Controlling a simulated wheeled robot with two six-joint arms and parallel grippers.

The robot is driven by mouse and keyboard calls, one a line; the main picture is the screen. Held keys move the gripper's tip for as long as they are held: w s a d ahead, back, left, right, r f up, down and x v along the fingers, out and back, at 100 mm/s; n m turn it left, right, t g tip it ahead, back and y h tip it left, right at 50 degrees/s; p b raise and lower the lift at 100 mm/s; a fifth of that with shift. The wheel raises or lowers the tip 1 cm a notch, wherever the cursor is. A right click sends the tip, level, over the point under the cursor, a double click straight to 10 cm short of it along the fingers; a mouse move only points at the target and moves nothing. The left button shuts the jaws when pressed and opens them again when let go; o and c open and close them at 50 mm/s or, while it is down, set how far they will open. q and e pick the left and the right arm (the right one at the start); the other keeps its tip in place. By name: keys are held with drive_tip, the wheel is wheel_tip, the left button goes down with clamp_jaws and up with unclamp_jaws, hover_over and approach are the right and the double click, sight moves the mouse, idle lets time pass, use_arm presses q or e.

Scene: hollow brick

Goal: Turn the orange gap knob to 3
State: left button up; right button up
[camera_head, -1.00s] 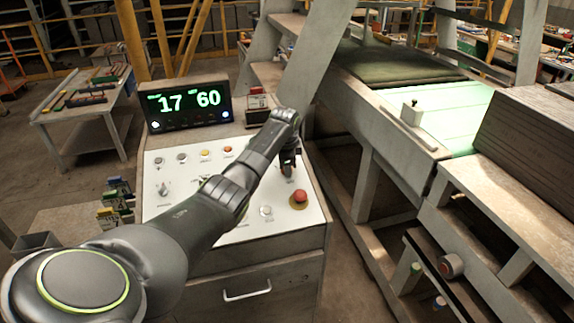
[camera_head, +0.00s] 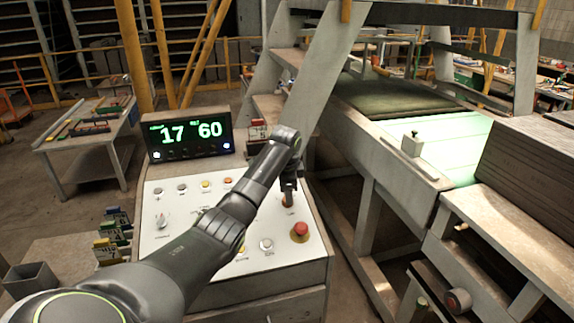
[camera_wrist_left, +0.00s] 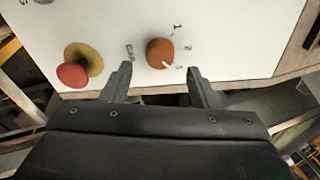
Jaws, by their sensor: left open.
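The orange gap knob (camera_wrist_left: 160,53) is on the white panel, in the upper middle of the left wrist view. Its white pointer mark faces lower right, toward the printed 3; the 1 and 2 are above that. The word GAP is to its left. My left gripper (camera_wrist_left: 160,84) is open, its fingertips just short of the knob on either side in the picture; I cannot tell whether they touch it. In the head view my left gripper (camera_head: 289,188) points down at the knob (camera_head: 288,200), which it partly hides. My right gripper is not in view.
A red mushroom button (camera_wrist_left: 75,70) on a yellow base sits close to the knob; it also shows in the head view (camera_head: 300,230). A display (camera_head: 188,135) reading 17 and 60 stands behind the panel (camera_head: 180,240). A conveyor machine (camera_head: 385,115) is to the right.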

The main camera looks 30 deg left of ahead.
use_arm(q)
drive_tip(key=v, duration=1.3)
drive_tip(key=shift+r, duration=0.2)
drive_tip(key=shift+s+f, duration=0.1)
drive_tip(key=shift+f, duration=0.05)
